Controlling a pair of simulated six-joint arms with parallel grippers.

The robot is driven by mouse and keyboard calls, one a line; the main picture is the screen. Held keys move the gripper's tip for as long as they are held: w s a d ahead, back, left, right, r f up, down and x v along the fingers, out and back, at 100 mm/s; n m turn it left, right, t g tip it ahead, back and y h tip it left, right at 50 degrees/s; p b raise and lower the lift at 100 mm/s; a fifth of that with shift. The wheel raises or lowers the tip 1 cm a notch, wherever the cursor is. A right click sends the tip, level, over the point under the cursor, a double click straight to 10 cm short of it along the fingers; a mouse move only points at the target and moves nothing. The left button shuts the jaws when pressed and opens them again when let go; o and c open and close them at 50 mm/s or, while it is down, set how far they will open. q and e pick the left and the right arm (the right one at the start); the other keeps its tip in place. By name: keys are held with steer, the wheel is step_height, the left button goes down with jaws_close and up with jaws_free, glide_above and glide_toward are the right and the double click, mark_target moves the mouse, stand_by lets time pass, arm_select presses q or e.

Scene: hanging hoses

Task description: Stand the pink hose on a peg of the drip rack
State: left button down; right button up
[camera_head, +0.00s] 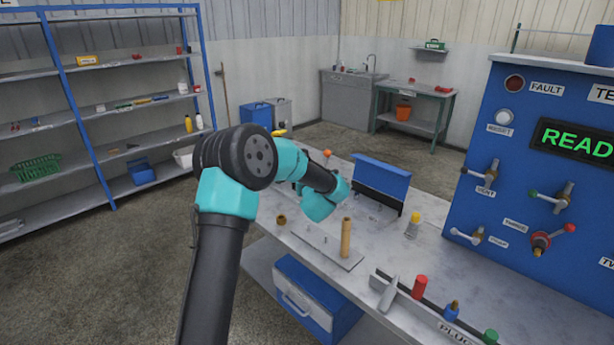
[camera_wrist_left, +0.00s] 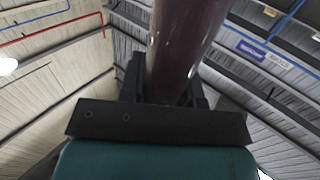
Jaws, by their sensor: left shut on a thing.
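My left gripper (camera_wrist_left: 164,90) is shut on a dark maroon-looking hose (camera_wrist_left: 184,38), seen in the left wrist view. The hose runs up and out of the top of that view, with the ceiling behind it. In the head view my left arm reaches over the bench, and its gripper and the hose are hidden behind my own teal wrist. A low rack with a blue back panel (camera_head: 383,182) stands past my wrist, with small pegs in front of it; I cannot tell for sure that it is the drip rack. My right gripper is not in view.
A tan tube (camera_head: 346,238) stands upright on a flat grey plate (camera_head: 318,244), near a short brown ring (camera_head: 281,219). A yellow-topped item (camera_head: 413,226) stands right of the rack. A plug holder with a red plug (camera_head: 419,287) is at the front. A blue panel (camera_head: 470,205) bounds the right.

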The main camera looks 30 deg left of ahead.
arm_select(q)
steer(key=shift+f, duration=0.1)
steer(key=shift+f, duration=2.8)
steer(key=shift+f, duration=2.25)
steer(key=c, duration=0.7)
jaws_free()
steer(key=shift+c, duration=0.2)
steer(key=shift+s, duration=0.1)
steer(key=v, duration=1.7)
steer(key=shift+d, duration=0.2)
steer(key=shift+s, duration=0.1)
